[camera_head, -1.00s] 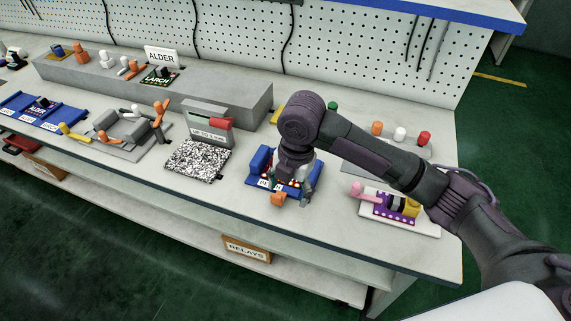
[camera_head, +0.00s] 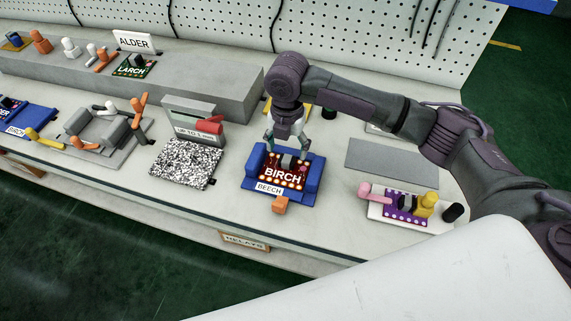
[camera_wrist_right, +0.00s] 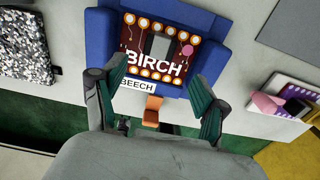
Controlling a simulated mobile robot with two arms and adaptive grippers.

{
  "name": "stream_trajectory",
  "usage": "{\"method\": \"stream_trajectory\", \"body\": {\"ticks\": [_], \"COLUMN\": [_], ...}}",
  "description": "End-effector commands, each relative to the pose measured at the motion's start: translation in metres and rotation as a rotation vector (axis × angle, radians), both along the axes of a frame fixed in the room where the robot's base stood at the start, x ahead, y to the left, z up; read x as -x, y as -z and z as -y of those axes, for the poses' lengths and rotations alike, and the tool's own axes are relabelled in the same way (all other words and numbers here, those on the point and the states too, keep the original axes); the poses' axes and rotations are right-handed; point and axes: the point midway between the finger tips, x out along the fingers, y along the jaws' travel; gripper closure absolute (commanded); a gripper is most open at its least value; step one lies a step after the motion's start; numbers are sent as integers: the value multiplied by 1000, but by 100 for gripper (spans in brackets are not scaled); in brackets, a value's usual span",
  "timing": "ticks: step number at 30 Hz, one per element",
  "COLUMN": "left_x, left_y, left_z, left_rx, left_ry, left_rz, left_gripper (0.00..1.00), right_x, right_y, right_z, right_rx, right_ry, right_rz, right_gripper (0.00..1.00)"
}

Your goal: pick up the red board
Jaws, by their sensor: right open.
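The red board (camera_head: 282,172), marked BIRCH, lies in a blue holder (camera_head: 307,189) on the bench. It has pale round spots along its edges and a grey block on its top. In the right wrist view the board (camera_wrist_right: 142,56) sits between the holder's blue sides. My right gripper (camera_head: 287,143) is open and empty above the board's far part in the head view. In the right wrist view its green-padded fingers (camera_wrist_right: 148,84) are spread apart, with the board beyond them. My left gripper is not in view.
A BEECH label (camera_head: 269,188) and an orange block (camera_head: 281,205) are at the holder's front. A speckled pad (camera_head: 184,163) is left. A purple board (camera_head: 404,206) on a white tray and a bare grey mat (camera_head: 392,168) are right.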

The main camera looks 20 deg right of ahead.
Motion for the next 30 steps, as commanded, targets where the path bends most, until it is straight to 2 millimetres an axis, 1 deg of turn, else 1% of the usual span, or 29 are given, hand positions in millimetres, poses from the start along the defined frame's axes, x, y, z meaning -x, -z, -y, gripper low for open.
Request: {"method": "stream_trajectory", "body": {"ticks": [1, 4, 8, 10, 13, 15, 18, 25, 26, 30], "left_x": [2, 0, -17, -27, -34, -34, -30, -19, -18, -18], "left_y": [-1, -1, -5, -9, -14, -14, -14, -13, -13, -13], "left_z": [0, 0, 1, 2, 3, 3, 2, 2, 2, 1], "left_rx": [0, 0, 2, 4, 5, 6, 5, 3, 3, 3], "left_ry": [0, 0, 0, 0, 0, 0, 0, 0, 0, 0], "left_rz": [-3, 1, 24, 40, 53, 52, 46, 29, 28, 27], "left_gripper": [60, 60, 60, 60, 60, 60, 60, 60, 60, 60], "right_x": [0, 0, 0, 0, -1, -1, -1, -1, -1, -1], "right_y": [6, 14, 22, 32, 48, 58, 66, 67, 67, 67], "right_z": [0, 0, -1, -1, -2, -2, -2, -2, -2, -2], "right_rx": [0, 0, -1, 1, 1, 1, 1, 0, 0, 0], "right_ry": [0, -1, -1, -1, 1, -1, -1, -2, -2, -2], "right_rz": [-1, 0, -1, -2, -2, -1, 1, 2, 2, 2], "right_gripper": [27, 27, 27, 27, 27, 27, 27, 27, 30, 54]}}
